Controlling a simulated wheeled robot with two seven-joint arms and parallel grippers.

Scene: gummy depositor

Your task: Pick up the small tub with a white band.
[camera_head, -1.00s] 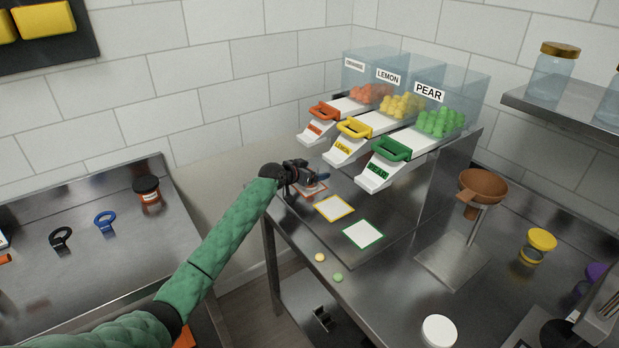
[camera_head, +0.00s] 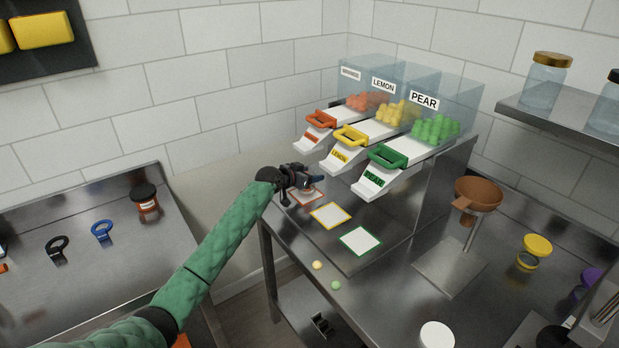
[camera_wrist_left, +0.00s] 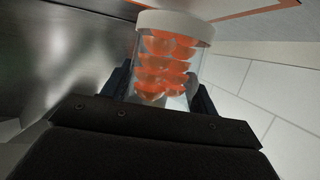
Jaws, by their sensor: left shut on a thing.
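In the left wrist view a small clear tub (camera_wrist_left: 163,68) with a white band (camera_wrist_left: 175,26) at one end holds several orange gummies. My left gripper (camera_head: 309,182) is shut on it, with a dark finger on each side of the tub. In the head view this gripper is over the orange-edged square (camera_head: 306,196), below the orange chute. The tub is mostly hidden there by the gripper. I cannot tell how far it is above the square. My right gripper is not in view.
Orange, yellow and green chute handles (camera_head: 387,157) stick out just behind and right of my gripper. Yellow-edged (camera_head: 330,215) and green-edged (camera_head: 361,241) squares lie nearer. Two loose gummies (camera_head: 317,265) lie near the bench edge. A brown funnel (camera_head: 479,193) stands to the right.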

